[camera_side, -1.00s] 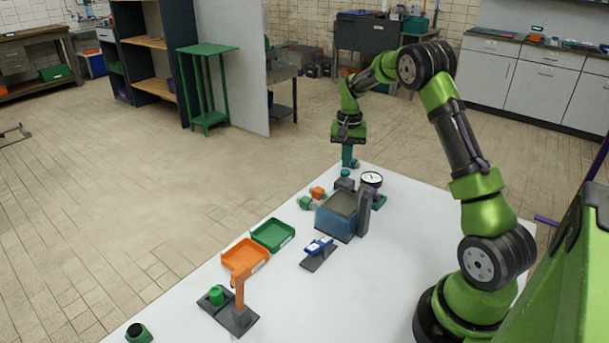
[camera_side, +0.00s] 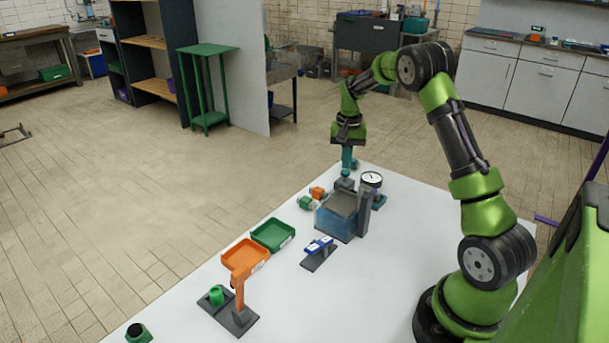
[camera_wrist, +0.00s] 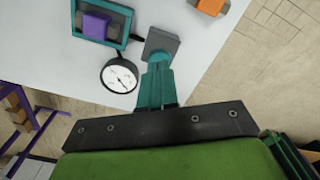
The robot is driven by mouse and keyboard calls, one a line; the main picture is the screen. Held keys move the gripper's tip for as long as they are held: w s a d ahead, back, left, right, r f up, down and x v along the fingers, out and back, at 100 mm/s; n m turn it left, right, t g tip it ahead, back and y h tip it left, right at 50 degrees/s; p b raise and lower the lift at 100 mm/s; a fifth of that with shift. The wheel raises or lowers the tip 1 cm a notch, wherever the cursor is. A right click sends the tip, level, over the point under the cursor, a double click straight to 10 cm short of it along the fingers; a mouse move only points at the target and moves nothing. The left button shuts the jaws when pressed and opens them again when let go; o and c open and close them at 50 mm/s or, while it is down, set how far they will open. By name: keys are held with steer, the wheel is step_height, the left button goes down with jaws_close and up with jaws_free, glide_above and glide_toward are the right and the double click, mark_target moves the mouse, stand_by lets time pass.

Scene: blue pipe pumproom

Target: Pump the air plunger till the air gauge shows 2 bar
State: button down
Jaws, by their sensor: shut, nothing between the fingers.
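The air gauge (camera_side: 371,179) is a round white dial with a black rim, just right of my gripper in the side view. In the wrist view the gauge (camera_wrist: 119,76) shows a dark needle, but its figures are too small to read. The plunger seems to be the dark grey piece (camera_side: 344,184) under my fingers; its square top (camera_wrist: 160,42) shows in the wrist view. My gripper (camera_side: 347,166) points down with its teal fingers shut, directly above the dark top. I cannot tell whether they touch it.
A blue tank (camera_side: 337,224) stands in front of the plunger and gauge. Green and orange fittings (camera_side: 317,193) lie to the left. A green tray (camera_side: 273,235) and an orange tray (camera_side: 245,254) sit nearer. The white table is clear on the right.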

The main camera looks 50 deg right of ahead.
steer(key=shift+f, duration=0.9)
stand_by(7.1)
